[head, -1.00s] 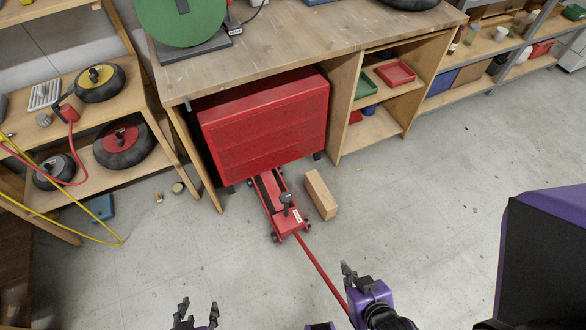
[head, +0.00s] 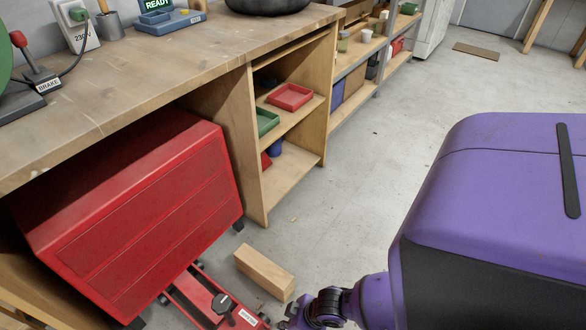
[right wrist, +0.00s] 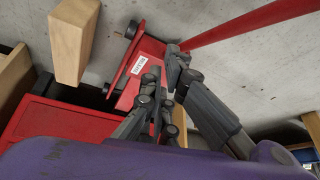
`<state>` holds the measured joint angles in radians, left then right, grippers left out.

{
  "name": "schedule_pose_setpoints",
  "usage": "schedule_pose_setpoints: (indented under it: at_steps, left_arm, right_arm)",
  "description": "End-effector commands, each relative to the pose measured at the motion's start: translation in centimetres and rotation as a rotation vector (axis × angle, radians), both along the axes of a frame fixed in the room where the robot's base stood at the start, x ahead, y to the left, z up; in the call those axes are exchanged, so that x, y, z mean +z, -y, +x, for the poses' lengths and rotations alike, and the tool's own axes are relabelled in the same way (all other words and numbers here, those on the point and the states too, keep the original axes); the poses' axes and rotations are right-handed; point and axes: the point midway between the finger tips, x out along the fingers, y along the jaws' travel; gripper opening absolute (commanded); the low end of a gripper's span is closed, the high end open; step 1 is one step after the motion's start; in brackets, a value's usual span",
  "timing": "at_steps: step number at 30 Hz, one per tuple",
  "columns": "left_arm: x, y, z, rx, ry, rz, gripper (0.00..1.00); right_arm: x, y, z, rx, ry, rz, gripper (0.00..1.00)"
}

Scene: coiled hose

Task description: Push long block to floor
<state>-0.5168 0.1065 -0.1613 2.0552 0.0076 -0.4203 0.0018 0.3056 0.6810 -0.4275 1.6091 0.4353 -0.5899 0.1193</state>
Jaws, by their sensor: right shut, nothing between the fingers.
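The long wooden block (head: 264,272) appears to lie on the floor, just right of the red floor jack (head: 212,303), in front of the red cabinet (head: 150,215). In the right wrist view the block (right wrist: 73,40) is at the upper left, apart from my fingers. My right gripper (head: 288,320) is at the bottom of the head view, just below the block's near end; part of it is cut off. In the right wrist view my right gripper (right wrist: 163,72) is shut and empty, its fingers over the jack (right wrist: 145,65). My left gripper is out of view.
The workbench (head: 170,55) stands over the red cabinet, with open shelves (head: 290,135) at its right. The jack's red handle (right wrist: 250,22) runs toward the upper right in the wrist view. The floor right of the block is clear (head: 345,215).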

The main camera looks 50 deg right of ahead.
Motion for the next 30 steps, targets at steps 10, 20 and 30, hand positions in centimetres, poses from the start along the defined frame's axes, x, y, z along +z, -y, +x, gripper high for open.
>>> schedule_pose_setpoints:
  at_steps: [10, 20, 30]
  left_arm:
    - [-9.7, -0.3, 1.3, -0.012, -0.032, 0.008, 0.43]
    - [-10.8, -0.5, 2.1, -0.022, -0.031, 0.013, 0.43]
    - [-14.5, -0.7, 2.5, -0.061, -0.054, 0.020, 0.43]
  right_arm:
    - [-13.2, 12.7, 6.2, -0.175, -0.270, -0.141, 0.00]
    - [-15.5, 16.2, 5.2, -0.318, -0.397, -0.159, 0.00]
    - [-22.7, 16.1, 5.1, -0.316, -0.398, -0.160, 0.00]
